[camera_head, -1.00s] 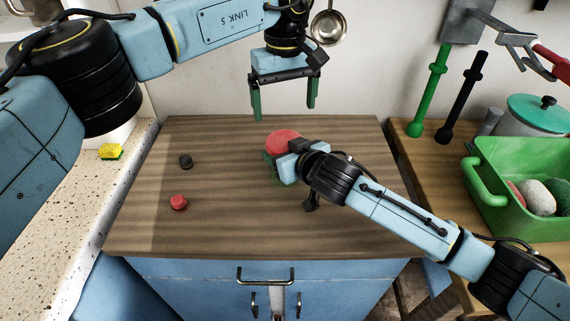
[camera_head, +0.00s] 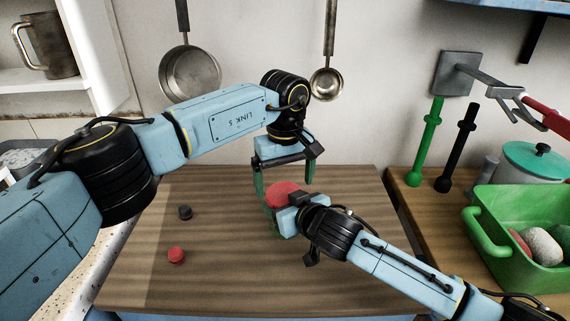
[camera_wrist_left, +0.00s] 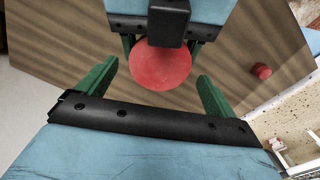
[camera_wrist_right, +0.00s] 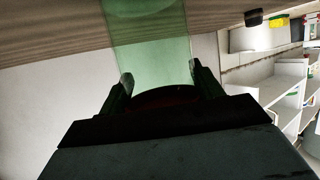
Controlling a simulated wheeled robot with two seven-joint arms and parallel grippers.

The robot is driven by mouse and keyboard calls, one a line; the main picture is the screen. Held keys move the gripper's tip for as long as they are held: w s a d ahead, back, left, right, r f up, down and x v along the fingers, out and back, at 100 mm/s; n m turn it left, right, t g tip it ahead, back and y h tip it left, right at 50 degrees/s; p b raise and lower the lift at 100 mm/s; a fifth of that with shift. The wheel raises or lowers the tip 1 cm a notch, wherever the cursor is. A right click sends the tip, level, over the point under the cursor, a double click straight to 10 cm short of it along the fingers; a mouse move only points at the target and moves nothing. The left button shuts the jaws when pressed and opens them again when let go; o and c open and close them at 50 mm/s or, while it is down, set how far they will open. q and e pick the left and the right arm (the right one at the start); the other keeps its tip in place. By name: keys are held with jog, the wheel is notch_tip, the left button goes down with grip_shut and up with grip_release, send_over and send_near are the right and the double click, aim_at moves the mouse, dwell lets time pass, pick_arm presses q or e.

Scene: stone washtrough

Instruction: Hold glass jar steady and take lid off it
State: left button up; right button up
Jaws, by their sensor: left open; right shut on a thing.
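The glass jar is greenish and see-through, and shows best in the right wrist view (camera_wrist_right: 152,45); in the head view my right gripper hides most of it. Its round red lid (camera_head: 284,194) is on top, and it also shows in the left wrist view (camera_wrist_left: 160,66). My right gripper (camera_head: 280,216) is shut on the jar from the front right, below the lid. My left gripper (camera_head: 283,182) is open above and behind the lid, green fingers pointing down. In the left wrist view its fingers (camera_wrist_left: 155,85) stand apart on either side of the lid, not touching it.
A small red knob-like piece (camera_head: 176,256) and a dark one (camera_head: 185,212) lie on the wooden top's left. A green tub (camera_head: 520,225) and a teal-lidded pot (camera_head: 536,165) stand at right. Pans (camera_head: 190,73) hang behind.

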pick_arm(q)
jog(key=shift+f, duration=0.95)
jog(key=shift+c, duration=0.3)
jog(key=c, duration=0.9)
jog(key=n, duration=0.3)
jog(key=shift+c, duration=0.3)
jog(key=o, duration=1.1)
jog(key=shift+c, duration=0.2)
jog(key=shift+r, duration=0.1)
